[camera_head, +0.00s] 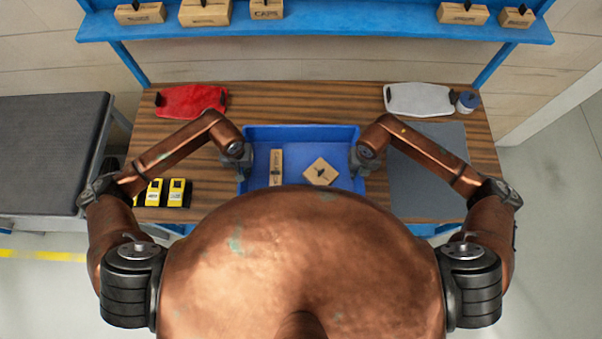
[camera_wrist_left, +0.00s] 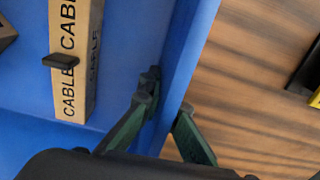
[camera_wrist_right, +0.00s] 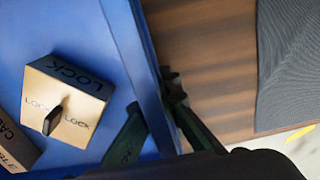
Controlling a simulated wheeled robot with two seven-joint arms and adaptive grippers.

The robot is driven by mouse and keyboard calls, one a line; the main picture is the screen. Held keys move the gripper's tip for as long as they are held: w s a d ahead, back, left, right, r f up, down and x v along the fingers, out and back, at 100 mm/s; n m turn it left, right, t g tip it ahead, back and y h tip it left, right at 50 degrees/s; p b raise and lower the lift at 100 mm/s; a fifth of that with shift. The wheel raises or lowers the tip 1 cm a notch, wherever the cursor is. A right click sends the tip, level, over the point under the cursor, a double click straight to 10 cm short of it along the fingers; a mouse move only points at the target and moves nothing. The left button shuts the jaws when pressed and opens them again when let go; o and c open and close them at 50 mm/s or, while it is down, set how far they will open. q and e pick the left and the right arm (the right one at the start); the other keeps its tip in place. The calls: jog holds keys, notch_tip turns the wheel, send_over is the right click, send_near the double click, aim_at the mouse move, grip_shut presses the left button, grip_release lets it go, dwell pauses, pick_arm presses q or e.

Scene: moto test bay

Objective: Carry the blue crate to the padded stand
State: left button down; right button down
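The blue crate (camera_head: 300,133) sits on the wooden table in front of me, in the middle of the head view. Inside it are a CABLE box (camera_wrist_left: 80,50) and a LOCK box (camera_wrist_right: 65,100). My left gripper (camera_wrist_left: 165,100) straddles the crate's left wall, one finger inside and one outside, and looks shut on it. My right gripper (camera_wrist_right: 153,95) straddles the right wall the same way and looks shut on it. The outer fingertips are partly hidden. The padded stand (camera_head: 50,140) with a dark grey top is at the left of the head view, beyond a gap from the table.
On the table (camera_head: 320,97) lie a red pad (camera_head: 190,100), a white pad (camera_head: 420,98), a small jar (camera_head: 467,101), a grey mat (camera_head: 430,180) and yellow items (camera_head: 165,192). A blue shelf (camera_head: 340,30) with boxes spans the back.

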pick_arm(q)
jog(key=shift+w+r, duration=0.1)
pick_arm(e)
jog(key=shift+w+r, duration=0.1)
jog(key=shift+r, duration=0.05)
dwell(0.6)
